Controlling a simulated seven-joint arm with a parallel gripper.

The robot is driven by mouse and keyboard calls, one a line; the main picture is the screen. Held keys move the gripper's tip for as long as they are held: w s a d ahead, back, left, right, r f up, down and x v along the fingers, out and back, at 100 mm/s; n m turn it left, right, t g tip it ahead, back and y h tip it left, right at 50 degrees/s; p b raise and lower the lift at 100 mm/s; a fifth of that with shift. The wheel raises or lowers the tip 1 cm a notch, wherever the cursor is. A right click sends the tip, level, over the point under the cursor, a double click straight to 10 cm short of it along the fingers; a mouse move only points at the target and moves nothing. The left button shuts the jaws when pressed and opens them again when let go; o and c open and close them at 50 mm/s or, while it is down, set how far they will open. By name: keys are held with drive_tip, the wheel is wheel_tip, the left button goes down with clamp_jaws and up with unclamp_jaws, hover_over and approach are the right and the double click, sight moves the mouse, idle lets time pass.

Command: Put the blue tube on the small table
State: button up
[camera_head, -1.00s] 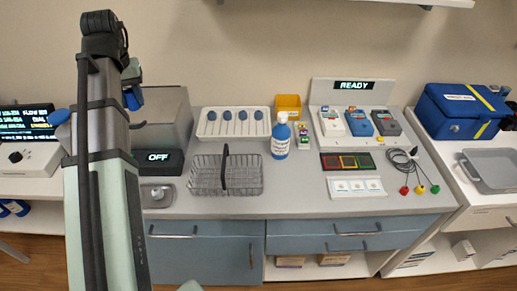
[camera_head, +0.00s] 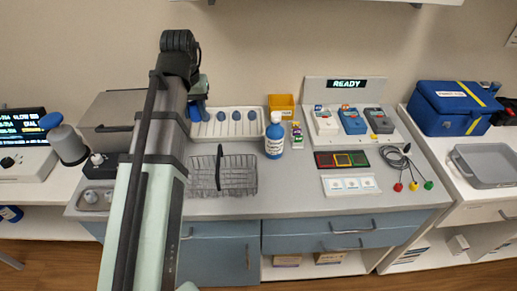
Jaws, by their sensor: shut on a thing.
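My gripper (camera_head: 200,92) is at the upper left of the head view, at the end of my raised arm, in front of the left end of the white rack. It is shut on a blue tube (camera_head: 199,112), of which only a small part shows. The fingers are small and partly hidden by my wrist. The white rack (camera_head: 228,132) on the grey counter holds several blue-topped pieces. I cannot tell which surface is the small table; a white side table (camera_head: 463,205) stands at the right and another white surface (camera_head: 38,190) at the left.
A wire basket (camera_head: 236,178), a blue bottle (camera_head: 274,140) and a yellow bin (camera_head: 281,103) stand on the counter. A READY device (camera_head: 345,85) is behind. A blue case (camera_head: 455,105) and grey tray (camera_head: 490,165) occupy the right table. A blue-capped grey cylinder (camera_head: 68,145) stands at left.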

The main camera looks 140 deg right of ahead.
sight(195, 121)
drive_tip(key=shift+f, duration=7.9)
drive_tip(key=shift+f, duration=0.15)
drive_tip(key=o, duration=1)
wheel_tip(195, 121, up, 12)
drive_tip(key=w+a, duration=0.1)
drive_tip(key=shift+f, duration=0.25)
drive_tip(key=shift+w+a+r, duration=0.1)
drive_tip(key=shift+w+r, duration=0.05)
drive_tip(key=shift+r, duration=0.2)
drive_tip(key=shift+c, duration=1.1)
